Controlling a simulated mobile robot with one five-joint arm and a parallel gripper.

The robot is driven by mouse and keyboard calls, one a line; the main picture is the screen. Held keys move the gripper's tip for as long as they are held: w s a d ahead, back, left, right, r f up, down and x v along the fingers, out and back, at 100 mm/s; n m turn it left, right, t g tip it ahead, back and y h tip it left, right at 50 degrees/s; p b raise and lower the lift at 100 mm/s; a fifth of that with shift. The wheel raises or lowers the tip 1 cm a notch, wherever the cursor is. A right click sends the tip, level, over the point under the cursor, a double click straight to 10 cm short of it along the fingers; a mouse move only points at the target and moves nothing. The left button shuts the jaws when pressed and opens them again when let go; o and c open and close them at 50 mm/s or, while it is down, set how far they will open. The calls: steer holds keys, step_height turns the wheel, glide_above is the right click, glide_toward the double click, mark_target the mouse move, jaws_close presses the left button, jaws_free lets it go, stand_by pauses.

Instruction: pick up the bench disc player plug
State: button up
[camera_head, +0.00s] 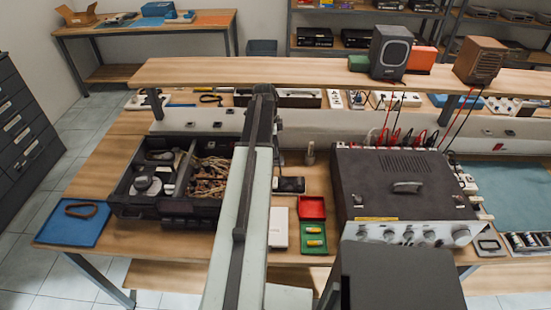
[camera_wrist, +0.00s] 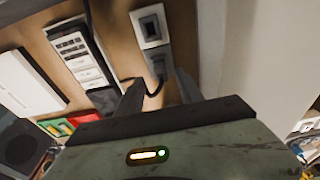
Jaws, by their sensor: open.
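In the wrist view, a dark plug (camera_wrist: 157,62) sits at the lower part of a grey socket plate (camera_wrist: 149,25) on a wooden surface. My gripper (camera_wrist: 159,80) is open, with one dark finger on each side of the cord and plug. I cannot tell whether the fingers touch it. In the head view my arm reaches over the bench, and the gripper and plug cannot be made out there. I cannot tell which device is the disc player.
The wrist view shows a white strip with dark buttons (camera_wrist: 72,45) and a white flat box (camera_wrist: 26,84) to the left. In the head view, a black instrument (camera_head: 385,175) stands right of my arm and a divided black bin (camera_head: 135,206) left. A raised shelf (camera_head: 200,72) spans behind.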

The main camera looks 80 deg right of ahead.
steer(key=f+b, duration=0.2)
steer(key=f, duration=0.2)
steer(key=shift+s+d+b, duration=0.1)
steer(key=shift+s+b, duration=0.15)
steer(key=shift+b, duration=0.15)
steer(key=shift+r, duration=0.15)
jaws_close()
